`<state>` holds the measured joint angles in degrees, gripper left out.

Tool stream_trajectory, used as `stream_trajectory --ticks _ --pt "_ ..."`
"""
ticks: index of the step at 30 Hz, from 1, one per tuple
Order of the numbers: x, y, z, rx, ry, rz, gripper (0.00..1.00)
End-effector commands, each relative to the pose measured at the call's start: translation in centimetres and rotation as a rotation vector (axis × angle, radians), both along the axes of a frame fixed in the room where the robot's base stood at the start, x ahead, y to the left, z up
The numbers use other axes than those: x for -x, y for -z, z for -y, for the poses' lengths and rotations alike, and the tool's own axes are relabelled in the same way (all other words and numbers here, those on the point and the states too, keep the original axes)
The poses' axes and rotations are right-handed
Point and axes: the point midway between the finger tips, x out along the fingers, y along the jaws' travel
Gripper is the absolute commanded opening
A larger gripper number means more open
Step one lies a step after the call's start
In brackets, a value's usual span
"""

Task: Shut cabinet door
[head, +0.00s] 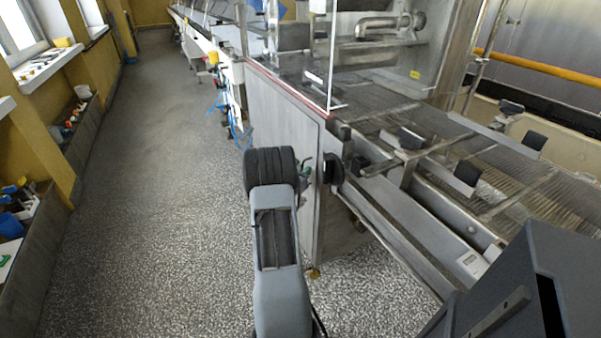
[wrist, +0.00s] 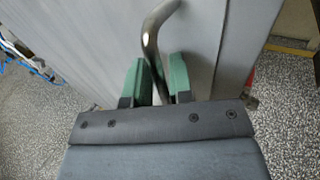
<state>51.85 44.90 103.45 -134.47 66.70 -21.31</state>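The cabinet door is a flat grey metal panel (head: 280,125) on the side of the machine, and it fills much of the wrist view (wrist: 95,45). A bent metal bar handle (wrist: 151,37) stands out from it. My gripper (wrist: 161,80) is at the handle; its two green fingers lie on either side of the bar's lower part. I cannot tell whether both fingers press on it. In the head view my gripper (head: 306,170) is mostly hidden behind my arm. A dark seam (wrist: 220,50) runs just right of the handle; how far the door stands open is unclear.
A mesh conveyor (head: 480,165) extends right of the cabinet, with a metal rail along its near side. Clear speckled floor (head: 140,200) lies to the left. Shelves with small items (head: 20,210) line the left wall. Blue hoses (head: 235,125) hang beyond the cabinet.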

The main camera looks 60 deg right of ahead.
Motion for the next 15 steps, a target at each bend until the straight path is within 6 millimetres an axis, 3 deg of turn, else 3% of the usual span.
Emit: stream_trajectory --ticks 1,5,15 --pt "0.7 -0.1 0.2 0.003 0.02 0.003 0.35" --pt "0.7 -0.1 -0.9 0.001 0.019 0.002 0.35" --pt "-0.7 -0.1 -8.1 0.0 -0.003 -0.001 0.35"
